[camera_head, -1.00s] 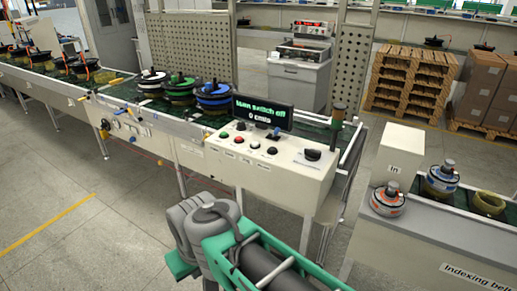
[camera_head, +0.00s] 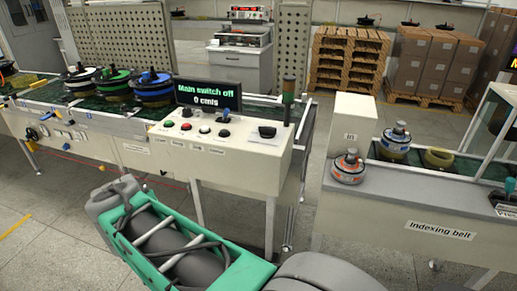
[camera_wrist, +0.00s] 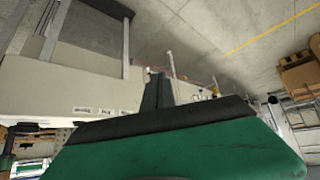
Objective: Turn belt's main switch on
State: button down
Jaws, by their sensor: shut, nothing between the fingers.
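The belt's control box (camera_head: 235,162) has a pale sloped panel with small buttons and a black rotary switch (camera_head: 267,131) at its right end. The display (camera_head: 208,95) above it reads "Main switch off" and "0 cm/s". My gripper (camera_wrist: 157,90) shows in the wrist view as dark fingers, shut and empty. Labels on the box front (camera_wrist: 103,112) show beyond it at the left. The gripper is outside the head view, which shows only my green and grey arm below the box. I cannot tell its exact distance from the switch.
A signal post (camera_head: 287,100) stands behind the switch. The belt (camera_head: 45,97) carries several motor hubs at the left. The indexing belt table (camera_head: 400,218) stands at the right, with a hub (camera_head: 348,168) near its corner. Open floor lies between the two.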

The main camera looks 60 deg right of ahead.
jog(key=d+f+m+h+b, duration=0.2)
jog(key=d, duration=0.5)
jog(key=d+f+m+h+b, duration=0.2)
jog(key=d+f, duration=0.1)
jog(key=d, duration=0.3)
jog(key=m+g+h+b, duration=0.4)
jog(key=m+h+b, duration=0.2)
jog(key=h+b, duration=0.35)
send_near(262, 129)
jog(key=d, duration=0.4)
jog(key=w+d, duration=0.1)
jog(key=d, duration=0.1)
jog(key=shift+d, duration=0.4)
jog(key=shift+w+m, duration=0.1)
jog(key=shift+m, duration=0.2)
